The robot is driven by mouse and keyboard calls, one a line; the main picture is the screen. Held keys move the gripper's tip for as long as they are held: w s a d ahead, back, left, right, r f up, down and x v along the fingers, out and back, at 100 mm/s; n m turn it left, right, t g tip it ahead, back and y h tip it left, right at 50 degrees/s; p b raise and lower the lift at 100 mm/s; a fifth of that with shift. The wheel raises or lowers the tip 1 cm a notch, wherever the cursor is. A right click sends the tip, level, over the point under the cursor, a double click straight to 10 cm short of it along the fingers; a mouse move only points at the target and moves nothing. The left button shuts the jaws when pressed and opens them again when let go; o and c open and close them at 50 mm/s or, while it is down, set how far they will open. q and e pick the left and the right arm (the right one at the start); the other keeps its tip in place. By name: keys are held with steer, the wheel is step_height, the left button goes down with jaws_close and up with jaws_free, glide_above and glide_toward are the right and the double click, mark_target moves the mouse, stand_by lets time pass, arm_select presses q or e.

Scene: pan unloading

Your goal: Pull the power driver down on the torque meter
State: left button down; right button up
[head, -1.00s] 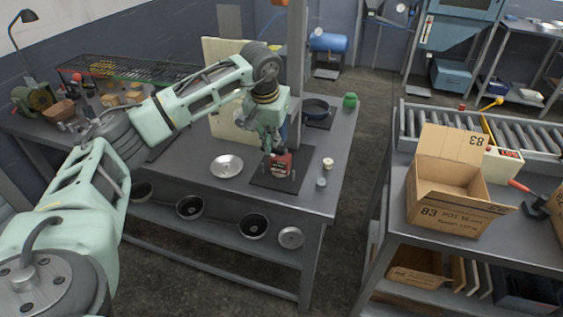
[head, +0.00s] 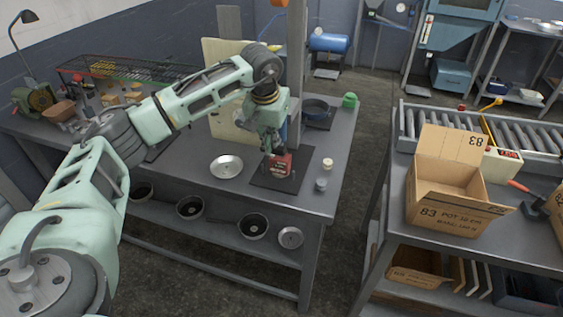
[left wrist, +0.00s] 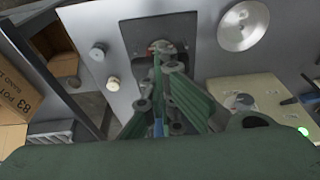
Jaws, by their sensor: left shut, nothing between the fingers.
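A small red device (head: 279,165), which looks like the torque meter, sits on a dark mat (head: 262,180) on the grey workbench. My left gripper (head: 270,150) points down just above and behind it, shut and empty. In the left wrist view the green fingers (left wrist: 158,62) come together in front of the device (left wrist: 160,46) and partly cover it. A narrow blue part (left wrist: 158,127) shows between the finger linkages; I cannot tell whether it belongs to the power driver. I cannot make out the driver clearly in the head view. My right gripper is out of view.
A silver lid (head: 227,166) lies left of the mat. Two small round pieces (head: 321,184) (head: 327,164) stand to its right. A grey post (head: 297,70) and a pale panel (head: 224,120) stand behind. An open cardboard box (head: 447,205) is on the right bench.

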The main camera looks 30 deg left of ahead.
arm_select(q)
steer(key=shift+a+r+p, duration=0.1)
steer(key=shift+r+p, duration=2.2)
steer(key=shift+r, duration=1)
step_height(320, 180, up, 16)
steer(key=p, duration=0.7)
steer(key=shift+f, duration=0.1)
